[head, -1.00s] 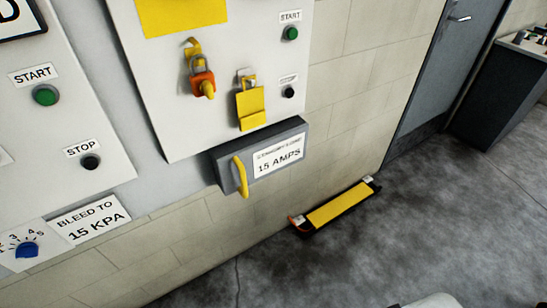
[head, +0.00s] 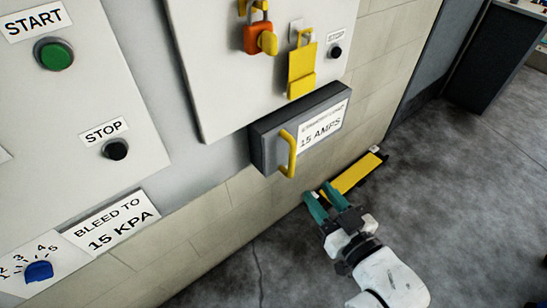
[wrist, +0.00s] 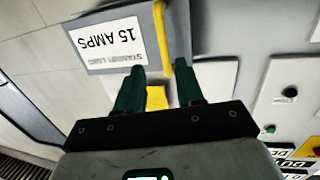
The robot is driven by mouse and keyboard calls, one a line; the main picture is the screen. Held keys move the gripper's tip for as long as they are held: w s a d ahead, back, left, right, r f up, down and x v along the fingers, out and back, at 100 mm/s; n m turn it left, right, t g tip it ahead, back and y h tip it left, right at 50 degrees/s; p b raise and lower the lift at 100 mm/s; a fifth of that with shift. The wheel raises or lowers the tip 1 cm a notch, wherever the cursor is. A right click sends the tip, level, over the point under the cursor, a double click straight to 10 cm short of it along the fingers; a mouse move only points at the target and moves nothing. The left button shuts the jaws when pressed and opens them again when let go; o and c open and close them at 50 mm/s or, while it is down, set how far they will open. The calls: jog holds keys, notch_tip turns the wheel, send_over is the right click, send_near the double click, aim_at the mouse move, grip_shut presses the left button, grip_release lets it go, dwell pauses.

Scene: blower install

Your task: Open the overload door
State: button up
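The grey box (head: 262,150) marked 15 AMPS, with a yellow handle (head: 290,153) at its left end, is fixed to the wall below the white panel. It looks closed. I see no label naming the overload door. My gripper (head: 318,193), with green fingers, is below and slightly right of the handle in the head view, open and empty. In the wrist view the box (wrist: 90,19) appears upside down, and the yellow handle (wrist: 160,40) shows beyond and between the open fingertips (wrist: 162,72). A gap to the handle seems to remain; its size is unclear.
A yellow padlock tag (head: 300,70) and an orange padlock (head: 257,38) hang on the white panel (head: 215,80) above the box. A panel (head: 75,115) with START and STOP buttons is left. A yellow floor piece (head: 352,176) lies by the wall.

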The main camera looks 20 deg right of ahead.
aim_at(294, 161)
jog(key=shift+t, duration=0.3)
jog(key=w, duration=0.3)
jog(key=w+a, duration=0.1)
jog(key=w, duration=0.7)
jog(key=shift+a+r+p, duration=0.3)
jog(key=shift+a+r, duration=0.1)
grip_shut()
